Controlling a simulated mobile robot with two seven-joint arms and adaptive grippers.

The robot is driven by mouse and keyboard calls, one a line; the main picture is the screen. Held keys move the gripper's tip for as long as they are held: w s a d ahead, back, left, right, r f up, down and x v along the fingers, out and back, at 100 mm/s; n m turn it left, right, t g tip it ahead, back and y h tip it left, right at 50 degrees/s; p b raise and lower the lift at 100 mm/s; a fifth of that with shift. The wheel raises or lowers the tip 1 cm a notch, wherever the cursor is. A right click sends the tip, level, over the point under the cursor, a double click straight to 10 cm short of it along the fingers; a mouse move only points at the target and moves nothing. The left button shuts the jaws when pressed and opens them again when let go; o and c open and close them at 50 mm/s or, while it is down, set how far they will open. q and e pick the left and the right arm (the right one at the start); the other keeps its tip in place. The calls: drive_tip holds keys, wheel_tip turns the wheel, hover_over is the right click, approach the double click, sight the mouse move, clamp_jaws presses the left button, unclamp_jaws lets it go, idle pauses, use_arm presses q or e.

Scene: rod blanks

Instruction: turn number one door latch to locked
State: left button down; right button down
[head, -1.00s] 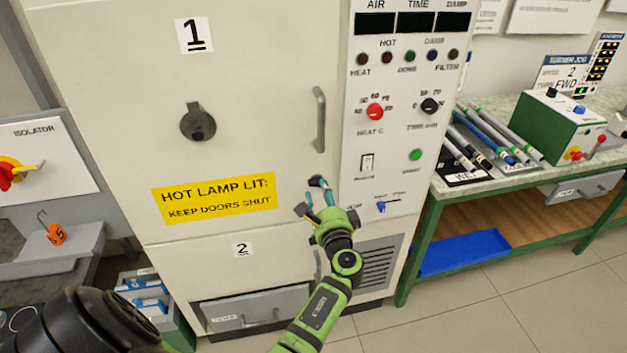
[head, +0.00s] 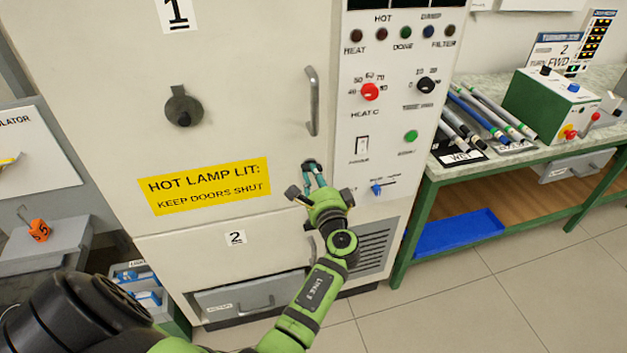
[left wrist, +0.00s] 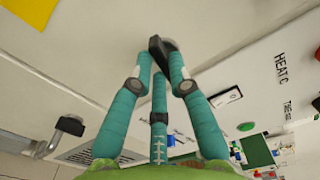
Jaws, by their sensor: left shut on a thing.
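The number one door (head: 255,100) is the large cream upper door with a "1" label, and it looks closed. Its small dark latch (left wrist: 160,47) sits low on the door's right side, under the grey handle (head: 312,102). My left gripper (head: 313,176) is at the latch, its teal fingers shut on it. The left wrist view shows the fingers (left wrist: 158,75) around the latch, with its dark lever between the tips. The fingers hide much of the latch in the head view, and I cannot tell its exact angle. My right gripper is not in view.
A control panel (head: 405,120) with knobs and a blue switch (head: 376,189) is just right of the door. Door two (head: 220,258) is below. A green-framed bench (head: 430,182) with several rods stands at the right. Floor is free in front of it.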

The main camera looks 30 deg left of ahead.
use_arm(q)
drive_tip(key=n+b, duration=0.2)
drive_tip(key=b, duration=0.1)
drive_tip(key=shift+w+a+r+n, duration=0.1)
drive_tip(key=shift+r+n, duration=0.1)
drive_tip(key=shift+n, duration=0.2)
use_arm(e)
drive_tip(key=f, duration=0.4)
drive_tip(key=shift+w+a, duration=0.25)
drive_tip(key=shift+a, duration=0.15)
